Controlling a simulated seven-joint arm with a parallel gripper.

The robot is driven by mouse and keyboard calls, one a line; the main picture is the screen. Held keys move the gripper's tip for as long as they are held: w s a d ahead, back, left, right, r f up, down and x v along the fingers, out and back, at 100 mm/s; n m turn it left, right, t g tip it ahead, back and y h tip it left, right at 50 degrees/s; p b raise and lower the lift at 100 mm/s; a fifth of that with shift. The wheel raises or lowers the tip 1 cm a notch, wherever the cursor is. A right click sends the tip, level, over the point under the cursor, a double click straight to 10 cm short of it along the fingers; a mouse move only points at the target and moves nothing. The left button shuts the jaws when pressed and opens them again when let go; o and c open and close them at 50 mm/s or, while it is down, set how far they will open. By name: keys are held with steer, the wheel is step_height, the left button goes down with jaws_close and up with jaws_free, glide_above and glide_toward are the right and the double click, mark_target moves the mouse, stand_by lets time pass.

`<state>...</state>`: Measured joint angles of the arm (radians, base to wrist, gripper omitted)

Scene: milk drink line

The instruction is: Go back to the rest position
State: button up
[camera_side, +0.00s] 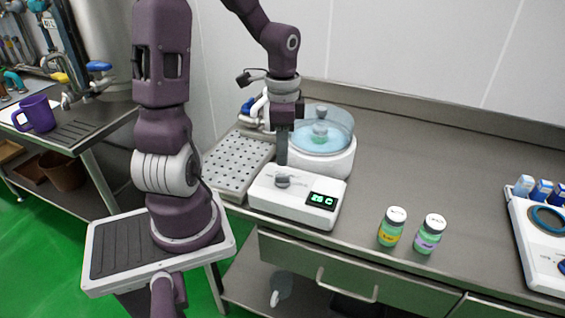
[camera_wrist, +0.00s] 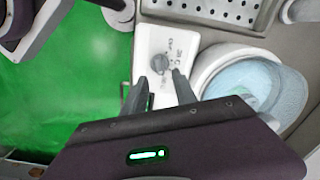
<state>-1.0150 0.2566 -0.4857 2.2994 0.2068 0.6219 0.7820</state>
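My gripper (camera_side: 283,160) points down just above and behind the dark knob (camera_side: 283,181) of a white control box (camera_side: 270,203) with a lit green display. In the wrist view the two fingers of my gripper (camera_wrist: 156,80) stand apart with nothing visible held between them. The knob (camera_wrist: 160,63) shows between and just beyond the fingertips. Whether a finger touches the knob I cannot tell.
A round glass-lidded bath (camera_side: 325,140) stands right behind the box, and a perforated tray (camera_side: 238,160) to its left. Two green bottles (camera_side: 392,227) (camera_side: 430,234) stand on the steel counter (camera_side: 430,170) to the right. A white device (camera_side: 540,235) with blue cartons is at far right.

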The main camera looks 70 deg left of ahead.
steer(key=shift+r, duration=0.3)
steer(key=shift+d+r, duration=0.2)
steer(key=shift+r, duration=0.05)
steer(key=s+d+r+n+t, duration=0.2)
steer(key=s+d+r, duration=0.2)
steer(key=d+r, duration=0.2)
steer(key=s+d+r+n+t, duration=0.2)
steer(key=s+d+r, duration=0.3)
steer(key=d, duration=0.4)
steer(key=shift+r+n+t, duration=0.3)
steer(key=shift+r+t, duration=0.5)
steer(key=shift+r, duration=0.05)
